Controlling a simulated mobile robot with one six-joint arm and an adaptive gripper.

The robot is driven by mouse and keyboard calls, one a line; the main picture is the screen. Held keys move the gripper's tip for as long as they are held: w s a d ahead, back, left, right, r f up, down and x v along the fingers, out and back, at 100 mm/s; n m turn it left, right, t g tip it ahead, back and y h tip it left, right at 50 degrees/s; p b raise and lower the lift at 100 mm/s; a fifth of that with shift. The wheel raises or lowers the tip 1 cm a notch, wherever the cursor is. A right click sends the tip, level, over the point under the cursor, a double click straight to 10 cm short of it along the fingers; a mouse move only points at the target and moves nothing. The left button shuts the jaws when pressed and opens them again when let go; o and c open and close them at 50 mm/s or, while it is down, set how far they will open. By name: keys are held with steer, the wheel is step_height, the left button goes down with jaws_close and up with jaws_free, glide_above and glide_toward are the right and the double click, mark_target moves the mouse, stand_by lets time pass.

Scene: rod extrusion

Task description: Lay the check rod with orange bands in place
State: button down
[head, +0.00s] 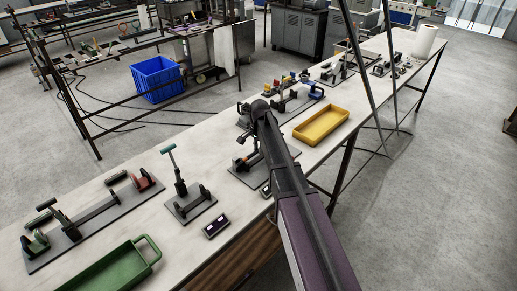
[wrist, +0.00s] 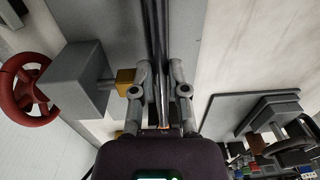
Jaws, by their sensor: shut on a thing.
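My gripper (wrist: 162,94) shows in the wrist view with its two fingers closed in on a thin grey rod (wrist: 163,110). A small orange mark shows at the rod's near end, so it looks like the check rod. The rod runs away from me, and its far part is hard to tell from the dark bars beyond. In the head view my arm hides much of the gripper, and the rod is not clear there. Left of the fingers, a grey block (wrist: 78,77) carries a red handwheel (wrist: 30,100) and a brass-coloured piece (wrist: 125,77).
A yellow tray (head: 300,133) lies right of my arm on the bench. A green tray (head: 143,277), a long fixture plate (head: 100,208) and a clamp stand (head: 181,187) stand at left. A small dark device (head: 216,227) lies near the front edge.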

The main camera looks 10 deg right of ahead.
steer(key=c, duration=0.6)
jaws_free()
steer(key=shift+o, duration=0.2)
step_height(320, 180, up, 9)
steer(key=p, duration=0.8)
steer(key=shift+f+p, duration=0.1)
steer(key=shift+p, duration=0.25)
steer(key=shift+f, duration=0.1)
